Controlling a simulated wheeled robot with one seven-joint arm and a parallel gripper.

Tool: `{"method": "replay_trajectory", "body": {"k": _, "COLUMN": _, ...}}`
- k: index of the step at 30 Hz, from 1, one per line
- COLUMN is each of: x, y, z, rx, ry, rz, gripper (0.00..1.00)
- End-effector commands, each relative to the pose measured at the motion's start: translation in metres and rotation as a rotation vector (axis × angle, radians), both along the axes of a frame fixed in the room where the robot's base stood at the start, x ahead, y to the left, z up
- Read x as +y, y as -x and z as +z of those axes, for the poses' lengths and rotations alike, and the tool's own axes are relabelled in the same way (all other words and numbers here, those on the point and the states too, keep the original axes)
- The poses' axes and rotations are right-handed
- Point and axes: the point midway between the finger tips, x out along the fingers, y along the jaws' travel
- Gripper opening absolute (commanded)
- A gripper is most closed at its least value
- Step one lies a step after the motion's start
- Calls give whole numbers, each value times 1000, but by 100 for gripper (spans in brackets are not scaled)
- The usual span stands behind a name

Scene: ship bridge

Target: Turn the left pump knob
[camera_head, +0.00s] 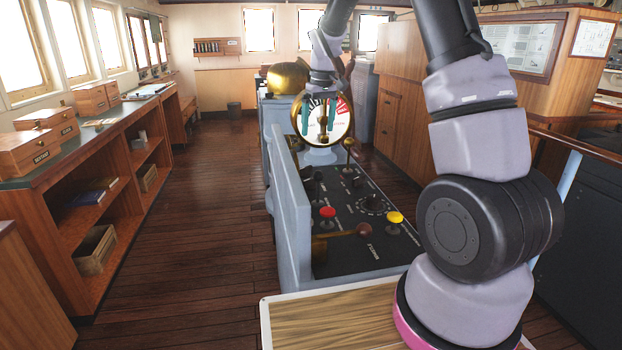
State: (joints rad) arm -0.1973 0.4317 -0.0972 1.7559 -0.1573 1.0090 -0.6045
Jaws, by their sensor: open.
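A dark control panel (345,260) in a grey-blue console holds several small controls. Two dark knobs, one in the left part of the panel (318,189) and one round one near its middle (373,204), are visible. A brown knob on a lever (363,229) is nearer the front. The labels are too small to read, so I cannot tell which is the left pump knob. My gripper (321,117) is open and empty, pointing down above the panel's far end. Its teal fingers overlap the round gauge (341,134) in this view. It appears apart from every control.
A red button (327,212), a yellow button (394,217) and an upright brass lever (348,150) rise from the panel. The console's raised left side (290,200) borders it. A wooden shelf unit (110,190) stands left, with open floor (215,210) between.

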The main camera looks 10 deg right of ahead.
Motion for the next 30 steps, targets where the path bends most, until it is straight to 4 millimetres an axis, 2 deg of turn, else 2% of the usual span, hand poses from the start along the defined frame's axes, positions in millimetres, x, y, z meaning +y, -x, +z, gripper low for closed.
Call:
{"method": "replay_trajectory", "body": {"k": 1, "x": 5, "y": -11, "z": -23, "rx": 26, "ry": 16, "rz": 35, "gripper": 100}}
{"method": "replay_trajectory", "body": {"k": 3, "x": 8, "y": -21, "z": -45, "rx": 48, "ry": 33, "rz": 74, "gripper": 100}}
{"method": "replay_trajectory", "body": {"k": 6, "x": 11, "y": -30, "z": -67, "rx": 69, "ry": 50, "rz": 115, "gripper": 100}}
{"method": "replay_trajectory", "body": {"k": 16, "x": 14, "y": -36, "z": -103, "rx": 89, "ry": 62, "rz": 149, "gripper": 100}}
{"method": "replay_trajectory", "body": {"k": 24, "x": 14, "y": -35, "z": -154, "rx": 89, "ry": 61, "rz": 147, "gripper": 100}}
{"method": "replay_trajectory", "body": {"k": 30, "x": 14, "y": -36, "z": -182, "rx": 88, "ry": 62, "rz": 146, "gripper": 100}}
